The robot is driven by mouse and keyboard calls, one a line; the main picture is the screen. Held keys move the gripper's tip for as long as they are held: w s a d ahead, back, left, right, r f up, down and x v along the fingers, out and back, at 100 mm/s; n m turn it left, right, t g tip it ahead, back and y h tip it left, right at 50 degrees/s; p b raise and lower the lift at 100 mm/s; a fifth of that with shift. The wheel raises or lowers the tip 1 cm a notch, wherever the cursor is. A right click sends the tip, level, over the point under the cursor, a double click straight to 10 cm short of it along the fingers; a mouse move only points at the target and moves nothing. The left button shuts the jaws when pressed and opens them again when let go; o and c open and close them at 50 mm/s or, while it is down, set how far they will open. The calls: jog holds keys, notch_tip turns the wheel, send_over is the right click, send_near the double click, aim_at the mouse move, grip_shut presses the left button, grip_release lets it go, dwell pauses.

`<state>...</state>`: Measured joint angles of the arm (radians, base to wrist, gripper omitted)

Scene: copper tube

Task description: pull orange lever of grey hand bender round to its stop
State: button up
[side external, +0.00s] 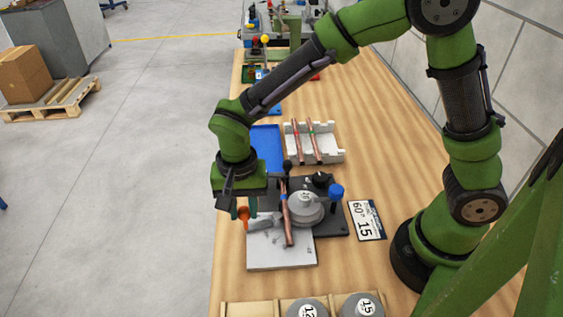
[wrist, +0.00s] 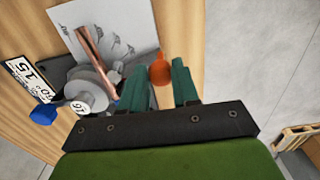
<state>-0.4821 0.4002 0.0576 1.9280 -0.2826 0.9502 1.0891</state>
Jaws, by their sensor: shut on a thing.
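The tube looks straight where visible. The orange lever (side external: 243,214) ends in a rounded orange grip, left of the tube in the side view. My gripper (side external: 243,205) is shut on the orange lever, whose grip shows between the green fingers in the wrist view (wrist: 160,70). The fingers partly hide the lever.
A white plate with printed marks (side external: 282,257) lies under the tube's near end. A sign reading 60° and 15 (side external: 366,220) lies right of the bender. A white rack (side external: 330,157) with copper tubes and a blue tray (side external: 266,148) stand behind. Spare formers (side external: 362,306) sit in front.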

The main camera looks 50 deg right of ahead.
jog(key=shift+s, duration=0.1)
grip_shut()
jog(key=shift+s+a+n, duration=0.3)
jog(key=shift+s+n, duration=0.4)
jog(key=s+n, duration=0.8)
jog(key=s, duration=0.1)
jog(key=shift+s+d, duration=0.1)
jog(key=shift+s, duration=0.2)
jog(key=shift+s+d+n, duration=0.3)
jog(key=shift+s+n, duration=0.25)
jog(key=shift+n, duration=0.1)
jog(key=shift+s+d+n, duration=0.25)
jog(key=shift+s+n, duration=0.3)
jog(key=shift+n, duration=0.1)
jog(key=shift+r, duration=0.1)
jog(key=o, duration=1)
grip_release()
notch_tip(320, 180, up, 17)
jog(key=shift+f, duration=0.1)
